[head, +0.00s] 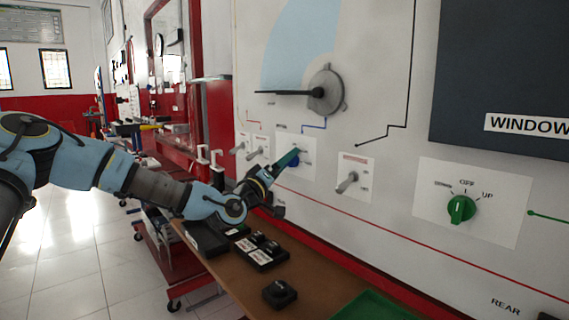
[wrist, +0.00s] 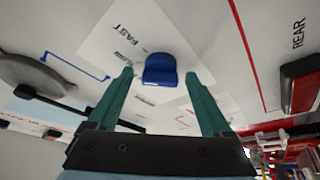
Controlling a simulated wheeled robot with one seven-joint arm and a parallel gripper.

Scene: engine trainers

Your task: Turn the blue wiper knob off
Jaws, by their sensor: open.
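The blue wiper knob (wrist: 160,70) sits on a white label plate (wrist: 110,45) on the upright panel. The words FAST and SLOW show on the plate in the wrist view. My gripper (wrist: 162,88) is open, with one green finger on each side of the knob and a gap at both sides. In the head view my gripper (head: 287,160) reaches the panel at the plate, and only a small bit of the blue knob (head: 294,161) shows beside the fingers. I cannot tell from the pictures which mark the knob points to.
A grey wiper motor with a black arm (head: 318,92) is above the knob. Toggle switches (head: 347,182) stand out on both sides. A green window knob (head: 461,208) is farther right. A brown shelf (head: 235,272) with black boxes (head: 262,252) lies below my arm.

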